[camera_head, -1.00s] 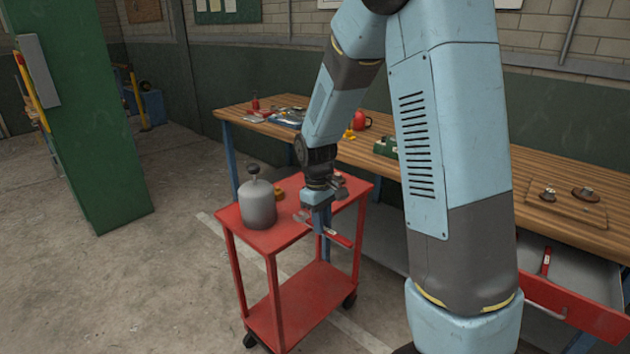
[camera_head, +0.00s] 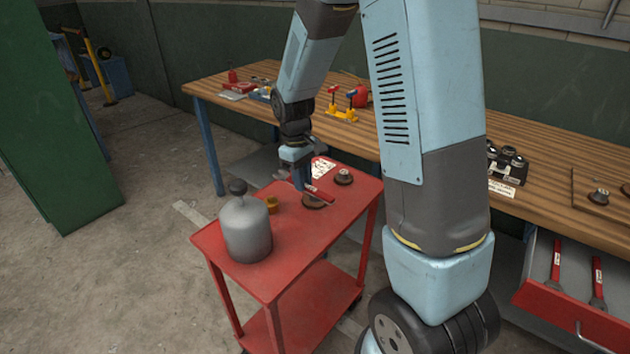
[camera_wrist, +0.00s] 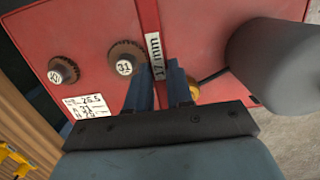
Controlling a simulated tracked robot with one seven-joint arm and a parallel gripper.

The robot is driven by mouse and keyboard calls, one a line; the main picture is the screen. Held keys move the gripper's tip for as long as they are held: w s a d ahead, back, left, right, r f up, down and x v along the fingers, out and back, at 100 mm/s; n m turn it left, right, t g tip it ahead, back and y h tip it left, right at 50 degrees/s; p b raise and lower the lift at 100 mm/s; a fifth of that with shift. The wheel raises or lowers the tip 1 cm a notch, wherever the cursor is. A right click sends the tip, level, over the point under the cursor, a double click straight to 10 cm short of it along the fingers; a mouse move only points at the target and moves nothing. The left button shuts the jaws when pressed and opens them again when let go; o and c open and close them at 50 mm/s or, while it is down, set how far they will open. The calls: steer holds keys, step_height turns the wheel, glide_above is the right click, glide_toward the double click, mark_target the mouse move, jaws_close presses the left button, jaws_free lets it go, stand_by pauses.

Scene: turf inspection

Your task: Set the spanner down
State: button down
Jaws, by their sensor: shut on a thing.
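The spanner has a red handle with a white "17 mm" label (camera_wrist: 155,55); in the head view a red part of it (camera_head: 321,195) shows beside my gripper (camera_head: 298,182). My gripper is shut on the spanner; in the wrist view its dark fingertips (camera_wrist: 160,80) stand on either side of the handle. The spanner is over the red trolley's top (camera_head: 290,250), close to a brown round part labelled 31 (camera_wrist: 125,60). I cannot tell whether it touches the top. The spanner's far end is out of the wrist view.
A grey canister with a black knob (camera_head: 246,230) and a small brass piece (camera_head: 272,204) stand left of my gripper. Another round part (camera_head: 343,178) and a number card (camera_head: 322,167) lie behind and right. The trolley's front right is clear. An open drawer (camera_head: 575,315) holds red spanners.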

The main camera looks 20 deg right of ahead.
steer(key=shift+w, duration=0.3)
glide_above(304, 214)
step_height(304, 214, down, 6)
steer(key=shift+w+r, duration=0.1)
steer(key=shift+w, duration=0.05)
steer(key=shift+a+f, duration=0.1)
steer(key=shift+f, duration=1.95)
steer(key=shift+f, duration=0.1)
steer(key=c, duration=1.3)
jaws_free()
